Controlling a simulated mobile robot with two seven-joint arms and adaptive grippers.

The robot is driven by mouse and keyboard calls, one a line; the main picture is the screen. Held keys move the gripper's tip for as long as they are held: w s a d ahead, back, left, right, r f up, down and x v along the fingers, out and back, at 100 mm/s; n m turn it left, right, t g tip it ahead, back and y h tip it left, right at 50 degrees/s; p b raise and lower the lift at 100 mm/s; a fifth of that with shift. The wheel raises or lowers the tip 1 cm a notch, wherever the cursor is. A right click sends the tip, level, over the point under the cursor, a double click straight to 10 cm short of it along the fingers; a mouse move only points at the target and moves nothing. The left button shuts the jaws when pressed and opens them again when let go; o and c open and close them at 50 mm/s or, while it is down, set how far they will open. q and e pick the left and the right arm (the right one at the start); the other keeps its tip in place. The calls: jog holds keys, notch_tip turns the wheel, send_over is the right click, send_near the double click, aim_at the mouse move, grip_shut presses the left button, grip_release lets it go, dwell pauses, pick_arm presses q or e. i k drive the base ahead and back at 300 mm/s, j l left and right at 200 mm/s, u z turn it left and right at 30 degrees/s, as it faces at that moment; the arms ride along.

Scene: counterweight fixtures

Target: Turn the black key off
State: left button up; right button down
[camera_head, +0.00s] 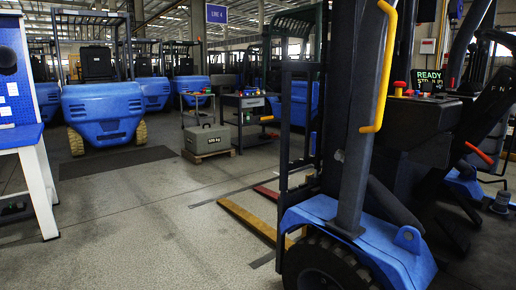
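A blue and black forklift (360,240) stands close on the right. Its dark console carries a small lit display (429,79) with green text starting "READY", and a red button (400,86) on a yellow base beside it. I cannot make out the black key; it is too small or hidden among the dark console parts. Neither of my grippers is in view.
A yellow grab handle (382,70) and the forklift's post stand in front of the console. Forks (247,219) lie low on the floor. A grey weight (207,139) rests on a pallet. A workbench (22,136) is at left. The floor between is clear.

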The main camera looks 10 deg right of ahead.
aim_at(426, 87)
jog(key=i+l+z, duration=0.7)
jog(key=l, duration=0.15)
jog(key=i+l+z, duration=0.25)
jog(key=z, duration=0.15)
jog(key=k+j+z, duration=0.3)
jog(key=i+j, duration=0.05)
jog(key=j, duration=0.05)
